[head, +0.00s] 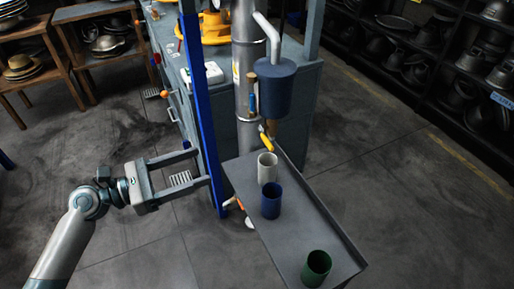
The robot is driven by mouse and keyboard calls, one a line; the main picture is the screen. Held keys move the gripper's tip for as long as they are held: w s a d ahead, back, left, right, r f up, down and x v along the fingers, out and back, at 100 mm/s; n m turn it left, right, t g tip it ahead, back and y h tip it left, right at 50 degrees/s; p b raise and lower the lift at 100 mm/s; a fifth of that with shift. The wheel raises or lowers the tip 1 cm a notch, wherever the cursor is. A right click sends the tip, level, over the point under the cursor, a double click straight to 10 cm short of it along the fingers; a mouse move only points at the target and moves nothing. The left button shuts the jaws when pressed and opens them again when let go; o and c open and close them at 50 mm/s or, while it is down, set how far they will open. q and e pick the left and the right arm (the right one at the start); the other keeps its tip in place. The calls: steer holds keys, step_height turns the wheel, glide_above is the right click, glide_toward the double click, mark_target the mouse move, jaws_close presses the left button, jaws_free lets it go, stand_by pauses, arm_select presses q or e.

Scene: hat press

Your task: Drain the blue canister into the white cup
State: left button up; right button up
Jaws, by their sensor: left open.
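The blue canister (274,88) is fixed beside a tall grey pipe, with a bent pipe entering its top. A brownish outlet (272,126) shows under it, with a yellow handle (267,143) close by. The white cup (267,168) stands upright on a grey tray-like shelf (295,205), near its far end and below the handle in the picture. My left gripper (201,168) is open and empty, left of the shelf and beside a blue upright post. It is apart from the cup and the handle. My right gripper is not in view.
A blue cup (271,201) stands just in front of the white cup, and a green cup (317,267) is at the shelf's near end. The blue post (201,110) rises between my left gripper and the pipe. Dark racks of metal moulds (440,50) line the right.

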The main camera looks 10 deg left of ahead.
mark_target(265, 143)
arm_select(q)
steer(key=shift+w+d, duration=0.1)
stand_by(0.3)
steer(key=p+x, duration=0.3)
steer(key=x, duration=1.4)
steer(key=shift+p, duration=0.3)
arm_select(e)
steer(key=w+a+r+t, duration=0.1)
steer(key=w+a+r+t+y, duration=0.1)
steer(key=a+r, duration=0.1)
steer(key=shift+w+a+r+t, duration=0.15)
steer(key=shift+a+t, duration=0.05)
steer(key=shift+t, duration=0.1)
arm_select(q)
steer(key=c, duration=1.4)
